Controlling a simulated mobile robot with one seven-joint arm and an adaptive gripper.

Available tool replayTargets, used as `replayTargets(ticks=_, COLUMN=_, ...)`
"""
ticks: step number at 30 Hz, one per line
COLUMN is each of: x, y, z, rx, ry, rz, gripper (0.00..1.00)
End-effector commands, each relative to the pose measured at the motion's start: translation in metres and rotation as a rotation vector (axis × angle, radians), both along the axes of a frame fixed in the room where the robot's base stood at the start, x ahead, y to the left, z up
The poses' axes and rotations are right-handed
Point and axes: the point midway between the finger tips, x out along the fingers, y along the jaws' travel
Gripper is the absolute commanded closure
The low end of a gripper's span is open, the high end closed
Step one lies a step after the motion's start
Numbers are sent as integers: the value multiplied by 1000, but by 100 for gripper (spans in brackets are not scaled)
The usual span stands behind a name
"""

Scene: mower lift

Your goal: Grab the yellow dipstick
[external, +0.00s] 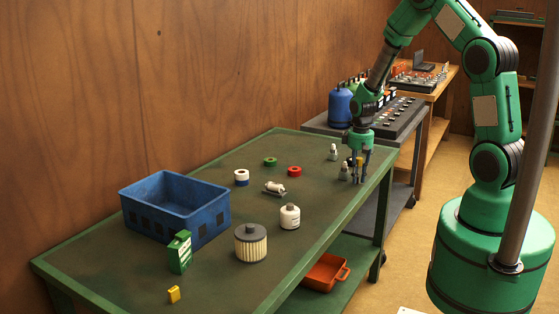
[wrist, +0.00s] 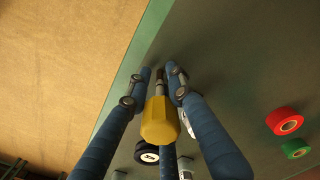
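The yellow dipstick (wrist: 160,122) shows in the wrist view as a faceted yellow handle with a thin grey shaft running towards the green table. In the external view its yellow part (external: 359,161) is small, near the table's far right corner. My gripper (external: 361,180) is over that corner, pointing down. In the wrist view the blue fingers of my gripper (wrist: 159,72) stand apart on both sides of the dipstick, with a further finger partly hidden behind the handle. The fingers look open around it; I see no clear grip. The lower end of the shaft is hard to make out.
Two small grey-white parts, one (external: 333,152) left of my gripper and one (external: 344,173) close beside it, stand on the table (external: 110,262).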

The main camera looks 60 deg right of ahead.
Motion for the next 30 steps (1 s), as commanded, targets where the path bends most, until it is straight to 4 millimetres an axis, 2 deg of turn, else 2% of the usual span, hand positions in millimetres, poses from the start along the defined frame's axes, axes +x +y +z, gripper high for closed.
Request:
replayTargets(ticks=17, x=0, y=0, z=2, rx=0, ry=0, rz=0, gripper=100)
replayTargets(ticks=23, x=0, y=0, z=14, rx=-1, ry=-2, rz=0, gripper=100)
replayTargets(ticks=29, x=0, y=0, z=41, rx=-2, ry=-3, rz=0, gripper=100)
replayTargets(ticks=30, x=-8, y=5, z=38, rx=1, ry=2, rz=0, gripper=100)
